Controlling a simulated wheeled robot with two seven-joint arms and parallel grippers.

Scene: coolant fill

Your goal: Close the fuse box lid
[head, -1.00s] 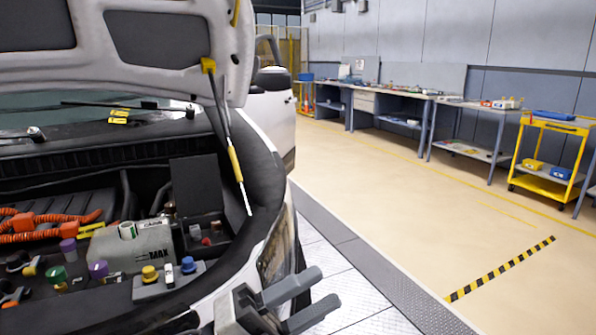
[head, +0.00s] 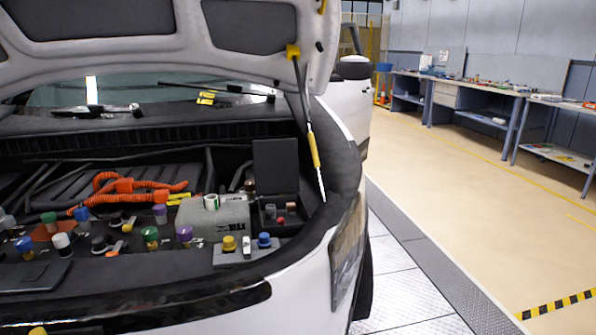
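The fuse box (head: 309,205) is a small black box at the right end of the engine bay, near the car's right wing. Its black lid (head: 276,166) stands open, about upright, at the back of the box. A few small red and pale parts (head: 281,213) show inside the open box. Neither of my grippers is in the current head view.
The raised hood (head: 240,60) hangs above the bay, with a thin strut (head: 313,150) just right of the lid. A grey reservoir (head: 213,215) is left of the box. Colored caps (head: 229,243) stand in front. Open floor lies to the right.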

